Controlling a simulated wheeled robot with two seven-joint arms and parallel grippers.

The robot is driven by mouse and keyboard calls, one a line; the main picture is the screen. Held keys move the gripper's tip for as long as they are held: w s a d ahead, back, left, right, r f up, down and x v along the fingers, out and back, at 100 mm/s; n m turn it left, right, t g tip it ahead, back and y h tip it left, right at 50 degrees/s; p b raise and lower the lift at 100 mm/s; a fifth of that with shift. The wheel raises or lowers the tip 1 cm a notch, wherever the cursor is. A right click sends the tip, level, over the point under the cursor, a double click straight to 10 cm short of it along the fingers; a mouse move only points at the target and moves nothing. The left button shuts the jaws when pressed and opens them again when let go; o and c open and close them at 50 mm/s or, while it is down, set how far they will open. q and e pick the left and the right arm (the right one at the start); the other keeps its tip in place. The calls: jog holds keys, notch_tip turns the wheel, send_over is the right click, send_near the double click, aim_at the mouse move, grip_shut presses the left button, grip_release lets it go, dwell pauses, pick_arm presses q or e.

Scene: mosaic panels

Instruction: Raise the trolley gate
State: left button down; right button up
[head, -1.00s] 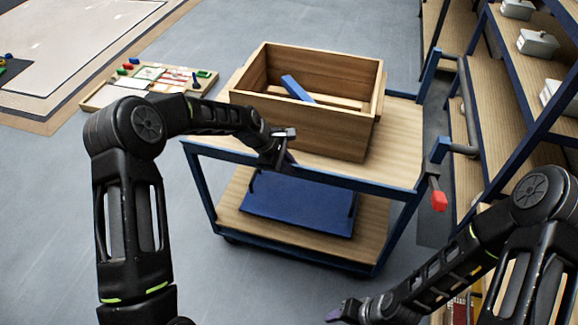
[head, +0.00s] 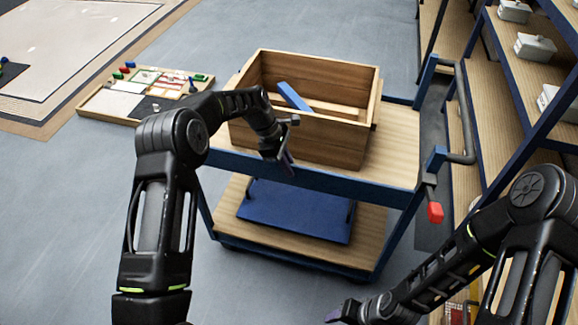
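The trolley (head: 403,150) has a blue frame, a wooden top deck and a lower wooden shelf. A flat blue panel (head: 293,212), which looks like the gate, shows low at the front, below the top deck's blue edge. Dark arms or posts stand at its upper corners; how it joins the trolley is unclear. My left gripper (head: 287,162) is at the front top edge, in front of the crate and above the panel, with fingers angled down. My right gripper (head: 341,313) is low at the bottom of the view, away from the trolley. Neither finger gap can be made out.
An open wooden crate (head: 337,146) with a blue bar (head: 293,96) inside stands on the top deck. A red-ended lever (head: 435,212) hangs at the trolley's right. Shelving (head: 500,95) stands close on the right.

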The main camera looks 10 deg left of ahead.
pick_arm(q)
jog(key=c, duration=1.5)
grip_release()
jog(key=shift+f, duration=0.1)
jog(key=shift+a, duration=0.1)
jog(key=b+v, duration=0.1)
jog(key=v, duration=0.6)
jog(key=shift+a+r+b, duration=0.1)
jog(key=shift+r+b, duration=0.2)
jog(key=shift+r, duration=0.1)
